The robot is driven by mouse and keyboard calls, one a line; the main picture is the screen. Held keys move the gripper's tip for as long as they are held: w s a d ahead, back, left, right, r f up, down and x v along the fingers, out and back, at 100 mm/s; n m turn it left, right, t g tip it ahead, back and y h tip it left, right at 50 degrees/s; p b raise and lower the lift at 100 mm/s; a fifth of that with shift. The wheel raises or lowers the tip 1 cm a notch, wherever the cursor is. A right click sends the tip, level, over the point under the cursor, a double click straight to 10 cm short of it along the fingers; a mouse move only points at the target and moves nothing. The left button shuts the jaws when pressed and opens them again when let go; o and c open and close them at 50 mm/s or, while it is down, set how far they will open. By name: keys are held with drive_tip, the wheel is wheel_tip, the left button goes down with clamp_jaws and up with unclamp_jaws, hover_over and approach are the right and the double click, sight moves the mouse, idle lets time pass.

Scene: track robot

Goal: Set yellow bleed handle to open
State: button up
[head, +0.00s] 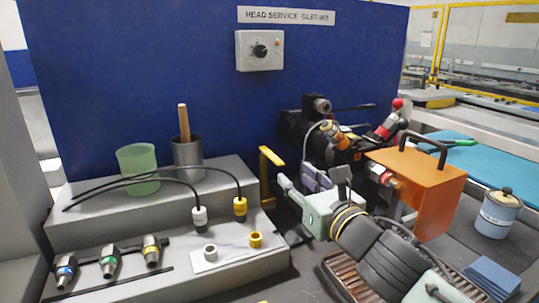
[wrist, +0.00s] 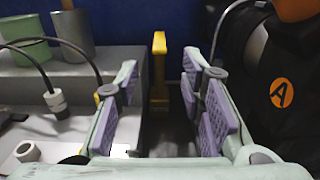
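The yellow bleed handle (head: 271,157) stands in front of the blue panel, just right of the grey stepped bench. In the head view it has an upright part and a short arm at the top, pointing right and toward the camera. In the wrist view the handle (wrist: 159,68) is upright, ahead and framed in the gap between my fingers. My gripper (head: 302,182) is to the right of the handle in the head view, apart from it. Its purple-padded fingers (wrist: 160,80) are spread open with nothing between them. The handle's lower end is partly hidden.
The blue panel (head: 160,70) with a dial box (head: 259,51) rises behind. A green cup (head: 138,168), a metal cup (head: 188,158) and cabled connectors stand left. The black-and-orange machine (head: 340,140) and an orange box (head: 425,185) are close right of my gripper.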

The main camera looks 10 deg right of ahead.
sight(276, 158)
drive_tip(key=w+p, duration=0.1)
drive_tip(key=w, duration=0.2)
drive_tip(key=w+a, duration=0.1)
drive_tip(key=w, duration=0.2)
drive_tip(key=w+a+p, duration=0.1)
drive_tip(key=w, duration=0.2)
drive_tip(key=shift+w+r+p, duration=0.15)
drive_tip(key=shift+p, duration=0.15)
drive_tip(key=shift+w, duration=0.45)
clamp_jaws()
